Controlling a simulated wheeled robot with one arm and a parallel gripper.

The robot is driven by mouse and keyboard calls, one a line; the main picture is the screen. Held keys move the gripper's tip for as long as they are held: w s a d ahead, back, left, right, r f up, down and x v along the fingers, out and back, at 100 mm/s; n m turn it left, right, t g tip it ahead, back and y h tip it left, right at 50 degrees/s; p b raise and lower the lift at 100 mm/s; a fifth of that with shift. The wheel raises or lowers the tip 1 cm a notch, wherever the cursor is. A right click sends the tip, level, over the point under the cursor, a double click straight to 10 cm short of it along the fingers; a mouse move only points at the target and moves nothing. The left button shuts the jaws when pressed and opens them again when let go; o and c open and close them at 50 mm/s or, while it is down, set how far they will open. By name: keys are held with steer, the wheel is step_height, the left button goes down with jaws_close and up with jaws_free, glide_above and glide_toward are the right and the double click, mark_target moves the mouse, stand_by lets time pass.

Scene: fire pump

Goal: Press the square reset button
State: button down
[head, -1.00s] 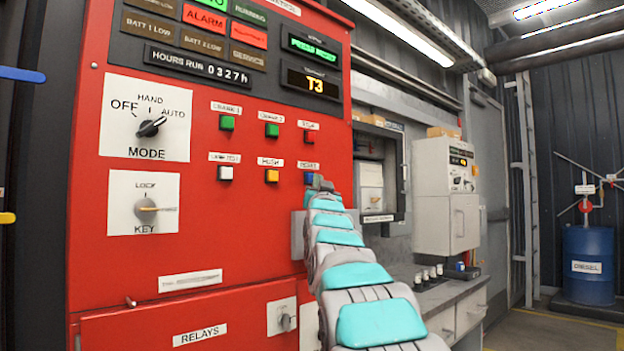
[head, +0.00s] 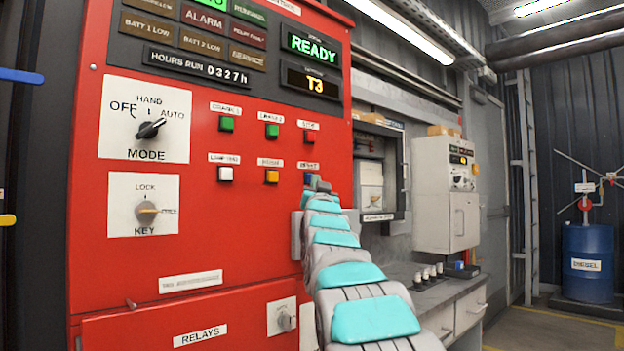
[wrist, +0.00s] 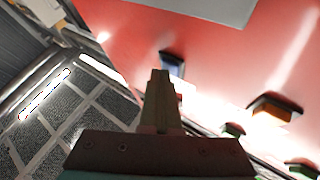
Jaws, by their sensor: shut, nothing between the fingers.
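The blue square reset button (head: 308,178) is on the red panel (head: 240,215), under a small label in the lower button row. In the head view my arm's end partly covers it. In the wrist view the button (wrist: 173,67) shows just beyond my gripper (wrist: 160,76). My gripper's fingers are together, with nothing between them. The tip is at or very near the button; I cannot tell whether it touches. The display (head: 314,47) reads READY and the ALARM lamp (head: 203,18) is dark.
An amber button (head: 271,176) and a white button (head: 225,174) are left of the blue one. Two green buttons and a red button (head: 309,137) are above. A mode knob (head: 148,129) and a key switch (head: 147,211) are farther left. A grey cabinet (head: 447,200) stands right.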

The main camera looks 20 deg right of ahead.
steer(key=shift+s+f+b, duration=0.1)
steer(key=shift+s+b, duration=0.05)
steer(key=shift+b, duration=0.15)
steer(key=shift+s+d+b, duration=0.3)
steer(key=shift+s+b, duration=0.4)
steer(key=shift+b, duration=0.05)
steer(key=shift+s+d+b, duration=0.3)
steer(key=shift+s+b, duration=0.5)
steer(key=shift+b, duration=0.15)
steer(key=shift+s+d+b, duration=0.3)
steer(key=shift+s+b, duration=0.45)
steer(key=shift+b, duration=0.25)
steer(key=shift+s+d+b, duration=0.3)
steer(key=shift+s+b, duration=0.5)
steer(key=shift+b, duration=0.15)
